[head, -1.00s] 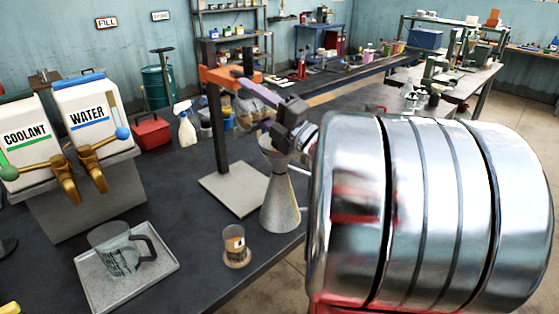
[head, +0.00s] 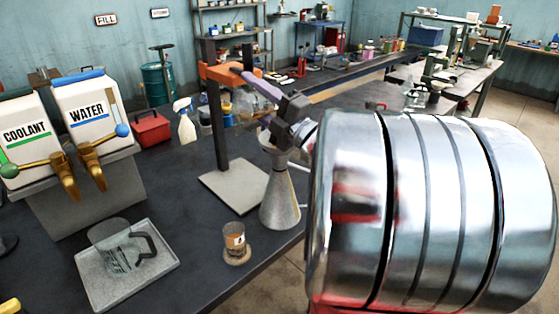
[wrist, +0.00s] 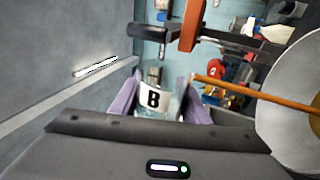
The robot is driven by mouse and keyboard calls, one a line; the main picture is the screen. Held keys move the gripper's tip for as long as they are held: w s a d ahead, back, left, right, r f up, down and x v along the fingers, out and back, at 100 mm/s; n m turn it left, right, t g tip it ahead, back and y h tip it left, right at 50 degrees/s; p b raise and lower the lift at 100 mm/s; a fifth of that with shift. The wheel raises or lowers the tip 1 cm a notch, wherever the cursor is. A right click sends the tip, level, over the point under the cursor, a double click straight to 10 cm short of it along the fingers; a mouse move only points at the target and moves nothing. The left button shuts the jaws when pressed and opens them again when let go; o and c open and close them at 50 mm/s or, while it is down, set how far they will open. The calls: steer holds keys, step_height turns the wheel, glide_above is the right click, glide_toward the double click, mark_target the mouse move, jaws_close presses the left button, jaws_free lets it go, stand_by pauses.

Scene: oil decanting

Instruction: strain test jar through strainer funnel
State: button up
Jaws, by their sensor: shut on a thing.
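My gripper (head: 262,88) is shut on a glass jar (wrist: 176,104) labelled B, held between its purple fingers in the wrist view. The jar is tilted beside and above the strainer funnel (wrist: 280,75). A thin amber streak (wrist: 250,92), which looks like pouring liquid, runs from near the jar across the funnel's mouth. In the head view the funnel's grey conical body (head: 279,205) stands at the bench edge, its top partly hidden by my gripper. How much liquid is in the jar or funnel cannot be told.
A small labelled jar (head: 234,240) with amber contents stands on a round coaster. A glass jug (head: 115,250) sits on a grey tray (head: 160,272). A stand (head: 213,125) with an orange arm rises behind the funnel. Coolant (head: 28,140) and water (head: 88,115) dispensers are left.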

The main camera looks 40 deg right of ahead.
steer(key=shift+d+r+m+h, duration=0.2)
steer(key=shift+m+h, duration=0.2)
steer(key=shift+m, duration=0.3)
steer(key=shift+a+f+n+g+y, duration=0.15)
steer(key=shift+a+f+n+y, duration=0.2)
steer(key=shift+n, duration=0.6)
steer(key=shift+a+f+n+g+y, duration=0.2)
steer(key=shift+a+f+n+y, duration=0.15)
steer(key=shift+n, duration=0.55)
steer(key=shift+a+f+n+g+y, duration=0.2)
steer(key=shift+a+n+y, duration=0.15)
steer(key=shift+n, duration=0.6)
steer(key=shift+a+f, duration=0.1)
steer(key=a+f+n+g+b, duration=0.5)
steer(key=f+n+b, duration=0.2)
steer(key=n, duration=0.7)
steer(key=shift+w+a+f+n+h, duration=0.25)
steer(key=shift+f+n+h, duration=0.1)
steer(key=shift+f, duration=0.5)
